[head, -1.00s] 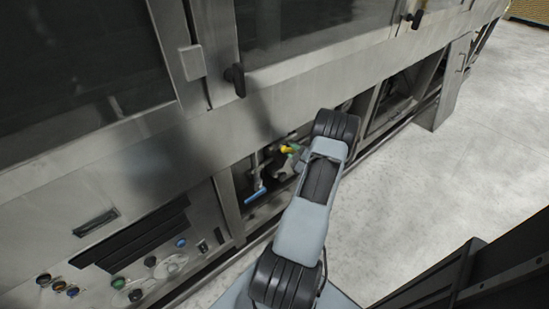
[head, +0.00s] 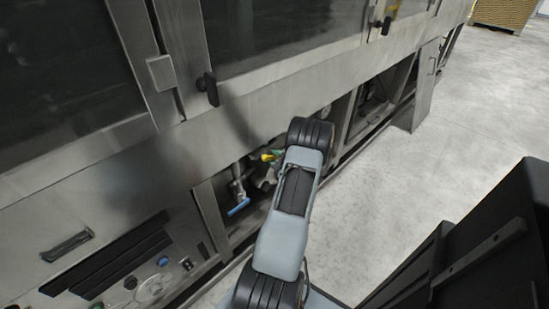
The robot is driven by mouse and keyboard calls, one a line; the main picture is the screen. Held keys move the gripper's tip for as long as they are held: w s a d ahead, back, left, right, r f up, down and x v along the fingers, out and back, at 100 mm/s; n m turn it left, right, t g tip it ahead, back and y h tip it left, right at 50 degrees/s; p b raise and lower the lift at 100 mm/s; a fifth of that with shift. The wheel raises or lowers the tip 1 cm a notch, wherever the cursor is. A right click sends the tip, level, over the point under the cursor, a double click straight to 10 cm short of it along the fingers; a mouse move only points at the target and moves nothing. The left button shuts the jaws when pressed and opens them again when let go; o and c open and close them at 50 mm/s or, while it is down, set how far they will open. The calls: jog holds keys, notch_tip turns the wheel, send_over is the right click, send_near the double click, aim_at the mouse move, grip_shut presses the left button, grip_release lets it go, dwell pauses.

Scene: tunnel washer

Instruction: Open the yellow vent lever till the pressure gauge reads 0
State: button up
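The yellow lever (head: 267,157) shows as a small yellow piece in the open bay under the machine, just left of my arm's elbow. A green piece (head: 278,152) touches it or lies close beside it. A blue handle (head: 238,207) on a pipe sits lower left of it. A small round face (head: 323,112), perhaps the pressure gauge, shows partly behind my arm; no reading is legible. My arm hides most of the space by the lever. A pale part beside the yellow piece may belong to my gripper, but its fingers cannot be made out.
The steel washer front (head: 130,160) runs diagonally, with a black door handle (head: 207,88) above the bay. A frame post (head: 213,215) stands left of the bay. A control panel (head: 140,280) with buttons is at lower left.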

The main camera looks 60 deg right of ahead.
jog(key=shift+o, duration=1)
jog(key=p+v, duration=0.1)
jog(key=v, duration=1.3)
jog(key=shift+p, duration=0.3)
